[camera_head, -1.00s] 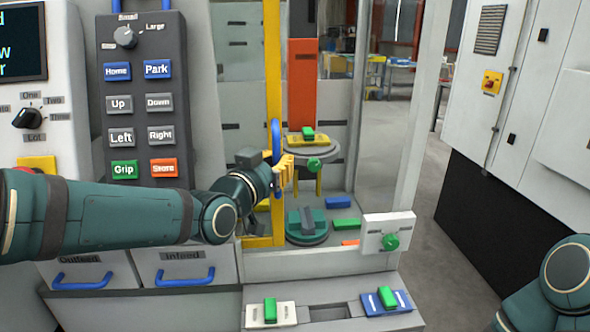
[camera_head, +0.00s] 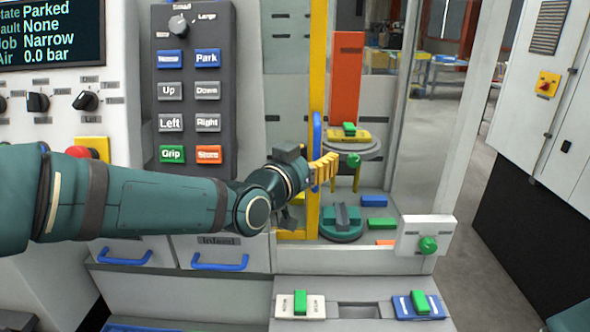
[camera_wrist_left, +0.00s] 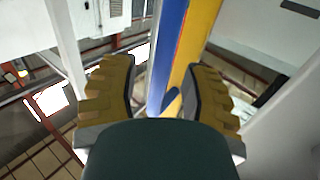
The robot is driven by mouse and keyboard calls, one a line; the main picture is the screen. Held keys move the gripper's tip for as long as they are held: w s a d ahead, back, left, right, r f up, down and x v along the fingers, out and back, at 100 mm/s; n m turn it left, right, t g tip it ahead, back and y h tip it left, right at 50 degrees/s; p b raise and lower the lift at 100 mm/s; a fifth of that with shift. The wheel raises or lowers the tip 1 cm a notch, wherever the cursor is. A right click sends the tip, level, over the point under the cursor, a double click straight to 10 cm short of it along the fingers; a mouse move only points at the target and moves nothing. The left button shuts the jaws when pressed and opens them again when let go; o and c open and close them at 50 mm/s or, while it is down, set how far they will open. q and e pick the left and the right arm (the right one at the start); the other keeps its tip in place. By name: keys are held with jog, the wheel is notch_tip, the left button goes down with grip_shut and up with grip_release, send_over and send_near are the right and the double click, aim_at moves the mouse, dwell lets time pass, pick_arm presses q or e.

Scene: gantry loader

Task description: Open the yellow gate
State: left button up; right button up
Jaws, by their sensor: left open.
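The yellow gate frame (camera_head: 318,70) stands upright at the left side of the machine opening, with a vertical blue handle (camera_head: 317,135) on it. My left gripper (camera_head: 330,168) is at the lower part of the handle. In the left wrist view its yellow-padded fingers (camera_wrist_left: 160,92) are apart, with the blue handle (camera_wrist_left: 166,55) and the yellow post (camera_wrist_left: 195,45) showing between and beyond them. I cannot tell whether a finger touches the handle. My right gripper is not in view.
A button panel (camera_head: 193,100) stands left of the gate. Inside the opening are a round raised platform (camera_head: 365,152) and a green turntable (camera_head: 341,228). A white block with a green knob (camera_head: 427,236) is at the front right corner. A white cabinet (camera_head: 556,120) stands right.

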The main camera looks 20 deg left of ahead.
pick_arm(q)
jog(key=v, duration=1.1)
jog(key=shift+a+r, duration=0.1)
